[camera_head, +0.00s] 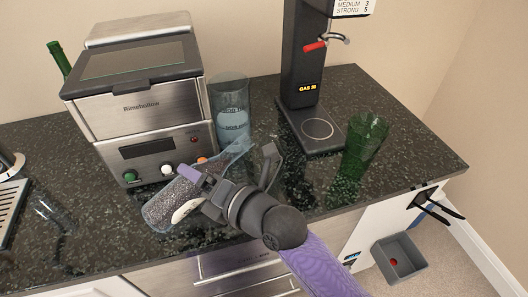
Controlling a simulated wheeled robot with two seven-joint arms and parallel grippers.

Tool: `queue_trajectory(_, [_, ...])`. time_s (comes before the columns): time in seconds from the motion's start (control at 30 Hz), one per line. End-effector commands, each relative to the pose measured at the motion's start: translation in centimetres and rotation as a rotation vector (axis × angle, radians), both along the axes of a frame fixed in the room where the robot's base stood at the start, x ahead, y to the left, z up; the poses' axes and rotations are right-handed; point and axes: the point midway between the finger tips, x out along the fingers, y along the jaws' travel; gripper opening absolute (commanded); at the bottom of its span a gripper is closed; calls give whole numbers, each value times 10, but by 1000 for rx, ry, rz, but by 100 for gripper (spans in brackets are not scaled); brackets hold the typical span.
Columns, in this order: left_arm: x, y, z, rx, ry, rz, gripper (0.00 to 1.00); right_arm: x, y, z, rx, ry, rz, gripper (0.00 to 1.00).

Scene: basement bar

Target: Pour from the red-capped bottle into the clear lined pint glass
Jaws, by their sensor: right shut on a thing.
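My right gripper (228,165) is shut on a clear bottle (172,206). The bottle is tilted, with its wide end low at the left and its narrow end up at the right, near the glass. I cannot make out a red cap on it. The clear lined pint glass (231,98) stands upright on the counter just behind the bottle, beside the steel machine. Its lower part looks bluish, and white marks show on its side. Whether any liquid leaves the bottle cannot be told. My left gripper is not in view.
The dark speckled counter (425,145) carries a steel machine (150,130), a black gas dispenser (303,65) with a red handle, and a green glass (362,143). A clear glass (52,212) lies at the left. A grey bin (400,262) is below at the right.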

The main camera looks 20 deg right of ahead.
Motion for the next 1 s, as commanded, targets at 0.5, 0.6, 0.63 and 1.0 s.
queue_trajectory(0.5, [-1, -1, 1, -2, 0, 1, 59, 0, 0, 22, 163, 44, -1, 0])
queue_trajectory(0.6, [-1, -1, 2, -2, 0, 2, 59, 0, 0, 24, 179, 50, 0, 0])
queue_trajectory(0.63, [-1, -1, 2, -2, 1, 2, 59, 0, 0, 24, 182, 50, 0, 0])
queue_trajectory(1.0, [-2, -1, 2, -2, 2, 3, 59, 1, -3, 29, 227, 64, 0, 0])
